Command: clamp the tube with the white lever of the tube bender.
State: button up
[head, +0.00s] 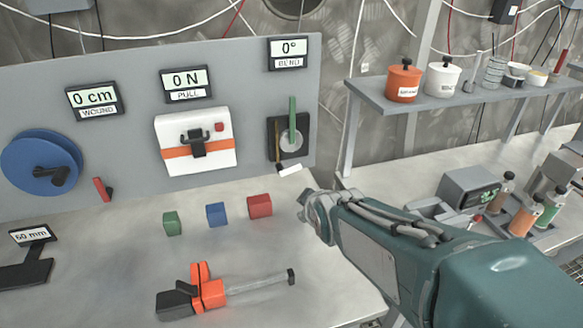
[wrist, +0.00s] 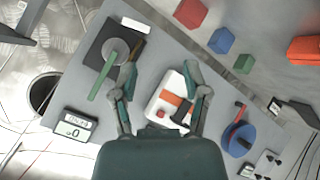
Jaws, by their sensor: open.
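The tube bender (head: 272,128) is a black plate with a grey disc, mounted on the upright grey panel; in the wrist view its plate (wrist: 96,50) is at upper left. Its green handle (head: 292,112) points up in the head view. A thin brass-coloured tube (head: 277,142) stands left of the disc. The white lever (head: 290,170) sticks out at the plate's lower edge, tilted; it also shows in the wrist view (wrist: 134,25). My gripper (head: 308,207) is open and empty, below and right of the bender, apart from the lever. Its spread fingers (wrist: 160,82) show in the wrist view.
The panel also holds a white box with an orange band (head: 194,142) and a blue reel (head: 42,162). Green, blue and red blocks (head: 260,206) and an orange-black tool (head: 205,290) lie on the bench. A shelf with pots (head: 404,80) stands right. The bend display (head: 289,52) reads 0°.

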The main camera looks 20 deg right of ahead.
jog(key=w+d+f+n+t, duration=0.2)
jog(key=w+f+n+t, duration=0.15)
jog(key=w+n, duration=0.4)
jog(key=n+t, duration=0.4)
jog(key=n, duration=0.2)
send_near(294, 171)
jog(key=shift+y, duration=0.4)
jog(key=w, duration=1)
jog(key=shift+w+d, duration=0.3)
grip_shut()
